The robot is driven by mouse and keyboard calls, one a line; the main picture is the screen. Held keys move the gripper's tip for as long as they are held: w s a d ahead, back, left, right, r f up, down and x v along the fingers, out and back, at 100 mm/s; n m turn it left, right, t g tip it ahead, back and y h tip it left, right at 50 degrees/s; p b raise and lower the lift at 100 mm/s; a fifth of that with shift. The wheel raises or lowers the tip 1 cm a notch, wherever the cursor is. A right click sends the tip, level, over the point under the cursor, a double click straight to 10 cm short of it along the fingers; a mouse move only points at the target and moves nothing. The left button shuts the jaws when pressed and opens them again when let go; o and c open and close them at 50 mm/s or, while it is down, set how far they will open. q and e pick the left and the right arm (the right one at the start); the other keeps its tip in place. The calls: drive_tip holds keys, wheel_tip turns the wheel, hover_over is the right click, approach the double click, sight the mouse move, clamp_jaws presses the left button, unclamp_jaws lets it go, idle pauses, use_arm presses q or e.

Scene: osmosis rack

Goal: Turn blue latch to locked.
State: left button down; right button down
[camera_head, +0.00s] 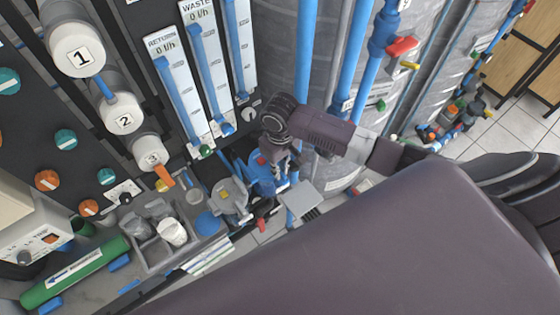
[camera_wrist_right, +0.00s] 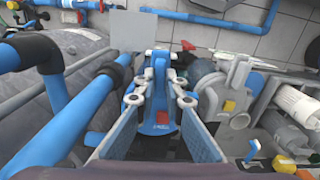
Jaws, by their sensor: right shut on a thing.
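The blue latch (camera_wrist_right: 158,126) shows in the right wrist view as a blue part with a small red mark, between the two fingers of my right gripper (camera_wrist_right: 160,75). The fingers close in on it from both sides, and their tips cover its far end. In the head view the right gripper (camera_head: 281,165) points down at the blue part (camera_head: 261,178), near the foot of the rack, and hides much of it. The right gripper is shut on the latch. I cannot read any locked or unlocked mark. My left gripper is not in view.
A grey pump-like housing (camera_head: 230,197) stands close to the left of the gripper. Blue pipes (camera_head: 305,60) and grey tanks (camera_head: 430,60) stand behind it. A blue pipe (camera_wrist_right: 75,110) runs close to the left finger in the wrist view.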

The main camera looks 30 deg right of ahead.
drive_tip(key=shift+w+r+m, duration=0.1)
drive_tip(key=shift+w+m, duration=0.05)
drive_tip(key=shift+m, duration=0.35)
drive_tip(key=c, duration=2)
unclamp_jaws()
wheel_tip(320, 180, up, 12)
